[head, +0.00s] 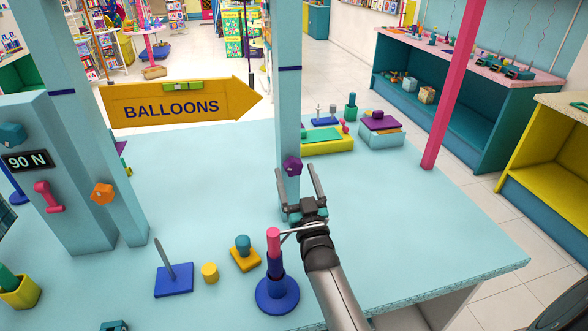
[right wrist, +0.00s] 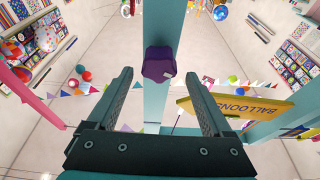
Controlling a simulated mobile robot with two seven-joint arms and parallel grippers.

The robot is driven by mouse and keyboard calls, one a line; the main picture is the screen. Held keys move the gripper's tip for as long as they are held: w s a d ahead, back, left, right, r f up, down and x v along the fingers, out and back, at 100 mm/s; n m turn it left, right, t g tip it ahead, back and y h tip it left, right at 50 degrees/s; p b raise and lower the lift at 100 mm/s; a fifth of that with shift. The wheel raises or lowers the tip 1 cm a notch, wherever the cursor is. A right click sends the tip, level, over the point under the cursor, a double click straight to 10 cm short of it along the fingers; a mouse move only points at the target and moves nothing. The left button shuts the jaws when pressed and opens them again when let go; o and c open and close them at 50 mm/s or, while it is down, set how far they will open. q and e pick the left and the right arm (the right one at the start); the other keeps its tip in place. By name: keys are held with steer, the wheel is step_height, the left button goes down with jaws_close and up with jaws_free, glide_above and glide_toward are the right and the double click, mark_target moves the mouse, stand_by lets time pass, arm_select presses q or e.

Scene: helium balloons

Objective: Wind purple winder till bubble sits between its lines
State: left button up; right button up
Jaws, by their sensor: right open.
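The purple winder (head: 293,166) is a small faceted knob on the right-hand pale blue post (head: 287,110). My right gripper (head: 297,174) is open and empty just in front of it. In the right wrist view the purple winder (right wrist: 159,64) appears between the tips of the open gripper (right wrist: 158,82), with clear gaps on both sides. The yellow arrow sign BALLOONS (head: 170,106) hangs between the posts. A green level vial (head: 183,86) sits on its top edge; its bubble and lines are too small to read. My left gripper is not in view.
An orange winder (head: 103,194) is on the left post. A blue stand with a pink-topped peg (head: 277,293) stands close beside my right forearm. Blocks and a spiked blue base (head: 174,280) lie at the front. The middle of the table (head: 210,190) is clear.

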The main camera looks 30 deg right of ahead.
mark_target(295, 170)
steer(key=n+y, duration=0.1)
steer(key=n, duration=0.1)
steer(key=n+y, duration=0.1)
steer(key=n, duration=0.2)
steer(key=shift+d+r+p, duration=0.2)
steer(key=shift+p, duration=0.15)
steer(key=n, duration=0.2)
steer(key=n+y, duration=0.1)
steer(key=n, duration=0.1)
steer(key=shift+a+f+y+p, duration=0.1)
steer(key=shift+y+p, duration=0.2)
steer(key=shift+p, duration=0.05)
steer(key=shift+f, duration=0.1)
steer(key=shift+w+b, duration=0.35)
steer(key=shift+b, duration=0.05)
steer(key=shift+w+d+f+b, duration=0.1)
steer(key=shift+w+d+b, duration=0.1)
steer(key=shift+w+b, duration=0.25)
steer(key=shift+w+d+b, duration=0.15)
steer(key=shift+w+b, duration=0.15)
steer(key=shift+w, duration=0.45)
steer(key=shift+s, duration=0.1)
steer(key=shift+c, duration=0.2)
